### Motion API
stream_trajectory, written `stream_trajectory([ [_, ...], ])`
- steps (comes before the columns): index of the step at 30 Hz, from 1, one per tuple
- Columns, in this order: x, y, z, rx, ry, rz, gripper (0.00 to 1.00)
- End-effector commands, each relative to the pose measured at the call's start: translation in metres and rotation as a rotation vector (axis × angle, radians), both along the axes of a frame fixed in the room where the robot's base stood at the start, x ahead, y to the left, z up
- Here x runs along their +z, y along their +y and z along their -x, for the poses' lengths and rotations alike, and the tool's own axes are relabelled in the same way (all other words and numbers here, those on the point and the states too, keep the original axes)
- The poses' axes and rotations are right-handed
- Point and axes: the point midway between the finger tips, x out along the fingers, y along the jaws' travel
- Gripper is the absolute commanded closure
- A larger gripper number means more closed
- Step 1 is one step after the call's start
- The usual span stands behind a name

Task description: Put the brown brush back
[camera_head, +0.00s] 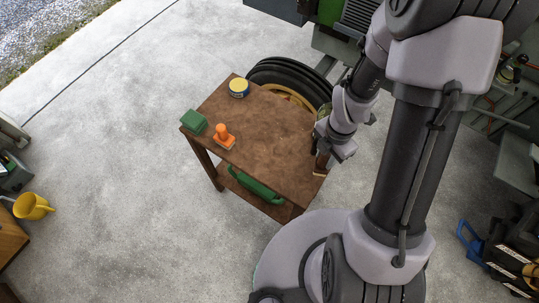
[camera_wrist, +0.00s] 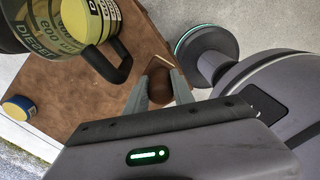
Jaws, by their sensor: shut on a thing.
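The brown brush (camera_head: 320,168) is upright at the right front corner of the brown side table, its pale lower end showing below my gripper. My gripper (camera_head: 324,154) is shut on its upper part. In the wrist view the brush's rounded brown handle (camera_wrist: 158,78) sits between the two fingers of my gripper (camera_wrist: 160,88). From these views I cannot tell whether the brush touches the table top.
The side table (camera_head: 265,125) also bears a yellow tin (camera_head: 239,87), a green block (camera_head: 194,121) and an orange stamp-like thing (camera_head: 224,136). A yellow-labelled can with a dark handle (camera_wrist: 75,35) stands close to my gripper. A green case (camera_head: 256,184) lies on the lower shelf.

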Motion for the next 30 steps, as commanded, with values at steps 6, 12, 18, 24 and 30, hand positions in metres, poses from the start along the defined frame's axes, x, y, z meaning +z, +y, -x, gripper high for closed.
stream_trajectory([
  [6, -0.01, 0.067, -0.015, 0.015, -0.003, 0.0, 1.0],
  [12, -0.014, 0.122, -0.027, 0.008, -0.002, -0.001, 1.0],
  [18, -0.015, 0.145, -0.032, 0.004, -0.001, -0.001, 1.0],
  [24, -0.053, 0.15, -0.032, 0.0, 0.002, 0.0, 1.0],
  [30, -0.05, 0.15, -0.033, 0.0, -0.001, 0.0, 1.0],
])
